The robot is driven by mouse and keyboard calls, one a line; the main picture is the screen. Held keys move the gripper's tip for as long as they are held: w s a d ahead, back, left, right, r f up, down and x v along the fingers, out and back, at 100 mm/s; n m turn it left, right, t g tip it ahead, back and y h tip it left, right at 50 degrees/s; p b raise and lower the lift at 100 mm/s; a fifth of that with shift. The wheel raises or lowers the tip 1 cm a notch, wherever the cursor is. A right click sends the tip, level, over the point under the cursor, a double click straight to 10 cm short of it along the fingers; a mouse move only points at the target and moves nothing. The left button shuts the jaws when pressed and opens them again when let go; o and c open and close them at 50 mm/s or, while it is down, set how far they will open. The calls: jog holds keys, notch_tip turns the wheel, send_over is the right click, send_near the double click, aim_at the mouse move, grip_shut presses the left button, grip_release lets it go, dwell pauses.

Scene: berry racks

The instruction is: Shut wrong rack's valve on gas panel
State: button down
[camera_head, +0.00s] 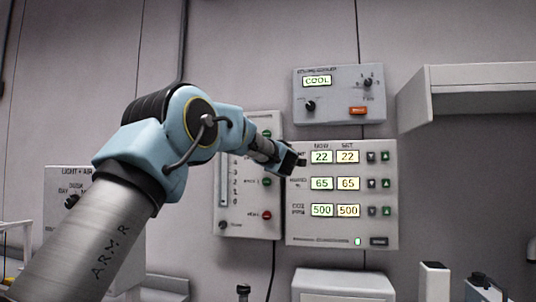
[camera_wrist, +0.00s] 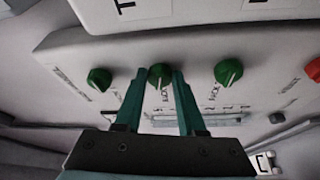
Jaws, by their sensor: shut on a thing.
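The gas panel (camera_head: 247,228) is a pale wall box with a flow tube at its left and a column of valve knobs. An upper green knob (camera_head: 267,134), a lower green knob (camera_head: 267,182) and a red knob (camera_head: 267,215) show; my arm hides the part between the two green ones. In the wrist view, my gripper (camera_wrist: 160,72) has its teal fingers closed on the middle green knob (camera_wrist: 160,77). Green knobs stand free to its left (camera_wrist: 98,79) and right (camera_wrist: 229,73), with the red knob (camera_wrist: 313,70) farther right. In the head view, the fingertips of my gripper (camera_head: 291,160) are unclear.
A controller with lit readouts (camera_head: 341,242) adjoins the panel's right side. A cooler box reading COOL (camera_head: 340,88) hangs above. A light and air box (camera_head: 72,225) is partly behind my arm at left. A shelf (camera_head: 470,88) juts out at upper right.

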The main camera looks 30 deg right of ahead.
jog(key=shift+r+n+g+y+p, duration=0.1)
jog(key=shift+n+g+y+p, duration=0.25)
jog(key=shift+n+p, duration=0.6)
jog(key=shift+n, duration=0.35)
jog(key=c, duration=0.5)
grip_release()
jog(key=b+v, duration=0.5)
jog(key=v, duration=0.5)
jog(key=shift+s+a, duration=0.2)
jog(key=shift+s, duration=0.15)
